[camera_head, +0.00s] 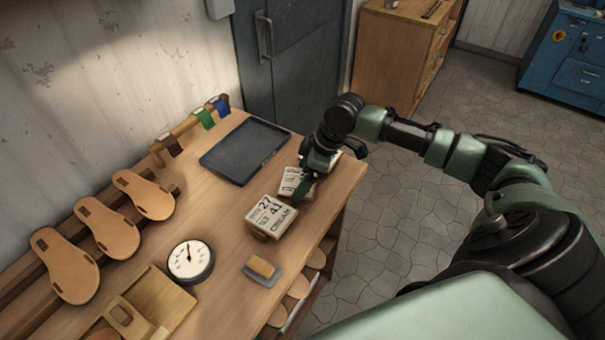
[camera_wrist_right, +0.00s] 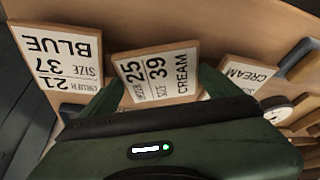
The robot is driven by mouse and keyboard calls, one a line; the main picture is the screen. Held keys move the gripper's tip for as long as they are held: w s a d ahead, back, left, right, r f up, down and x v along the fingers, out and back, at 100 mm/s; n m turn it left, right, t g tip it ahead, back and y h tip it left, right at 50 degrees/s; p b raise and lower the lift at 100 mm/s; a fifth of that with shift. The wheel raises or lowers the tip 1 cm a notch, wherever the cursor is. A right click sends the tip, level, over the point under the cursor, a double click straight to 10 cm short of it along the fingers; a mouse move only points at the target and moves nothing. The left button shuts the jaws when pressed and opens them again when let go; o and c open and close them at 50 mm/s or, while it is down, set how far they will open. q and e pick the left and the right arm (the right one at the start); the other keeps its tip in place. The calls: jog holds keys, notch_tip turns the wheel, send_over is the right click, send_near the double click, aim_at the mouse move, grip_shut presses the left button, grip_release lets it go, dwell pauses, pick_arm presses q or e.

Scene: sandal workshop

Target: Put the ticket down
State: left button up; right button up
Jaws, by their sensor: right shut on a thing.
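My right gripper (camera_head: 307,186) is shut on a cream-coloured ticket (camera_head: 292,180) over the far right part of the bench. In the right wrist view this ticket (camera_wrist_right: 158,75) sits between the two green fingers and reads order 25, size 39, CREAM. Whether it touches the bench is hard to tell. A ticket marked 27 and 41 (camera_head: 270,217) lies on the near side of it; it is also at the right of the wrist view (camera_wrist_right: 240,76). A BLUE ticket, order 21, size 37 (camera_wrist_right: 65,55), is on the other side, mostly hidden behind my gripper in the head view.
The wooden bench (camera_head: 222,208) holds a dark tray (camera_head: 245,150), a strap rack (camera_head: 160,150), a round dial (camera_head: 191,262) and a sponge on a blue dish (camera_head: 262,270). A wooden cabinet (camera_head: 392,50) stands beyond the bench.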

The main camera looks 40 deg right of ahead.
jog(key=o, duration=1.1)
jog(key=shift+c, duration=0.2)
jog(key=b+v, duration=0.2)
jog(key=v, duration=1)
jog(key=shift+a, duration=0.1)
